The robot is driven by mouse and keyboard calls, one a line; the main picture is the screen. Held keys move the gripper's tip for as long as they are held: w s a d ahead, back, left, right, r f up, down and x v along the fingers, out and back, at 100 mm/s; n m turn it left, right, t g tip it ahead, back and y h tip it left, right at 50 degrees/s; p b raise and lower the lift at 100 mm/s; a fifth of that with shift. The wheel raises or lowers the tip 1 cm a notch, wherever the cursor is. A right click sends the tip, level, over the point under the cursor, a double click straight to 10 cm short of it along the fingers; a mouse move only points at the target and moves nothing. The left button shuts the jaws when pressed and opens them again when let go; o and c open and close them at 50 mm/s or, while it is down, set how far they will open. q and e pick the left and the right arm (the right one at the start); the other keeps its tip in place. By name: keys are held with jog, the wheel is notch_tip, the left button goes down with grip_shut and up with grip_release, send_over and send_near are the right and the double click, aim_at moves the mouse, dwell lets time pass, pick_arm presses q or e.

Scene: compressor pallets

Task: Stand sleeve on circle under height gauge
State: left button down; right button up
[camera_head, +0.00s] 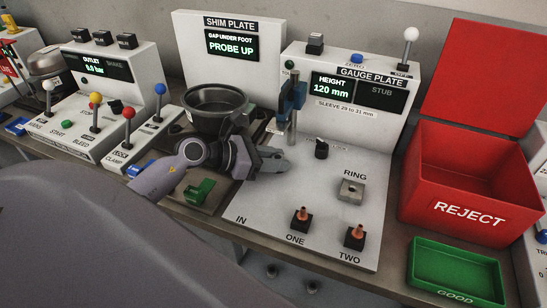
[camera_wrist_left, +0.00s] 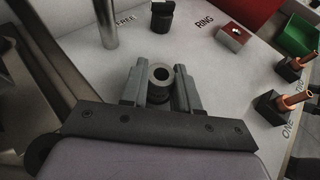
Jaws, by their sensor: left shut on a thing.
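My left gripper (camera_head: 270,158) is low over the white gauge plate (camera_head: 262,205), just in front of the height gauge (camera_head: 292,98) with its blue head on a grey post. In the left wrist view the gripper (camera_wrist_left: 160,88) is shut on a dark grey sleeve (camera_wrist_left: 160,74), held upright with its round bore facing up. The gauge post (camera_wrist_left: 107,25) stands beyond the fingers, to the left. The display reads HEIGHT 120 mm. I cannot make out the circle under the gauge, nor the sleeve in the head view. My right gripper is not in view.
A black cylinder (camera_head: 321,148) stands right of the gauge, near the ring block (camera_head: 351,190). Two black blocks with copper pegs, ONE (camera_head: 302,220) and TWO (camera_head: 355,238), stand in front. A dark bowl (camera_head: 215,108), red REJECT bin (camera_head: 468,205) and green GOOD tray (camera_head: 455,270) flank the plate.

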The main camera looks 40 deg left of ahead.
pick_arm(q)
jog(key=c, duration=1.2)
grip_release()
jog(key=shift+f, duration=0.15)
jog(key=shift+c, duration=0.2)
jog(key=o, duration=0.4)
jog(key=shift+s+r, duration=0.15)
jog(key=shift+r, duration=0.1)
jog(key=b+v, duration=0.1)
jog(key=v, duration=1)
jog(key=shift+s+a+r, duration=0.2)
jog(key=shift+s, duration=0.1)
